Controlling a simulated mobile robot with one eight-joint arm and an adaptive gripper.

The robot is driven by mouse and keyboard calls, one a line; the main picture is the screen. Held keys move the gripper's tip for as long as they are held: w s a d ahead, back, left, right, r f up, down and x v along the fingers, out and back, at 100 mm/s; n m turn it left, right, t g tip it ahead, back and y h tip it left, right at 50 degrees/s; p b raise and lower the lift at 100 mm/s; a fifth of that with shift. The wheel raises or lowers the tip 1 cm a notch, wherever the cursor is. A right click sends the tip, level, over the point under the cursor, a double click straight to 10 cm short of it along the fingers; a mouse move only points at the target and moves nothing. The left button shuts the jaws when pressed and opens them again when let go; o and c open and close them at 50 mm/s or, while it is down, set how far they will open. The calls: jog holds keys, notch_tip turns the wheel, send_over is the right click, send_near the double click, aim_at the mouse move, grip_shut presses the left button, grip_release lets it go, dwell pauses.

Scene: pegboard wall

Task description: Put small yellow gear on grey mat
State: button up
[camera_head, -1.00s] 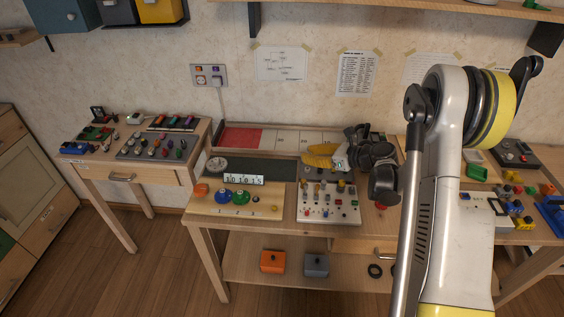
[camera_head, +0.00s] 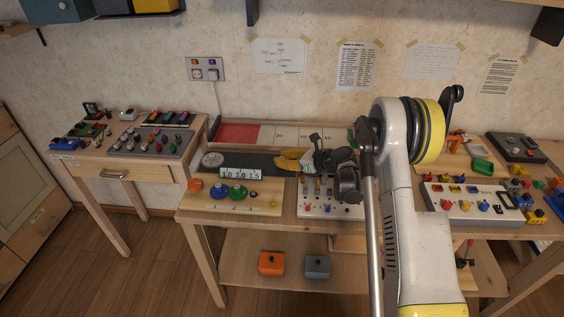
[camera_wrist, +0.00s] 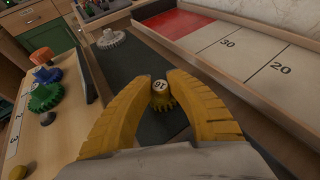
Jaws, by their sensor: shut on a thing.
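My gripper (camera_head: 286,162) has yellow fingers and is shut on the small yellow gear (camera_wrist: 163,101). In the wrist view the gear sits between the fingertips (camera_wrist: 162,82), with a pale numbered top facing up. The dark grey mat (camera_head: 257,161) lies on the middle table; in the wrist view its bare surface (camera_wrist: 132,65) runs beneath and beyond the gear. The gripper is over the mat's right part in the head view. The height of the gear above the mat is hard to tell. In the head view the gear cannot be made out.
A grey gear (camera_wrist: 111,39) lies at the mat's far end. In front stands a wooden board with orange, blue and green gears (camera_head: 237,191) and a number display (camera_head: 240,174). Behind is a low-walled tray with a red field (camera_head: 240,133). A control panel (camera_head: 325,207) is to the right.

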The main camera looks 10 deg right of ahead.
jog(key=shift+r, duration=0.15)
jog(key=o, duration=0.7)
jog(key=shift+o, duration=0.2)
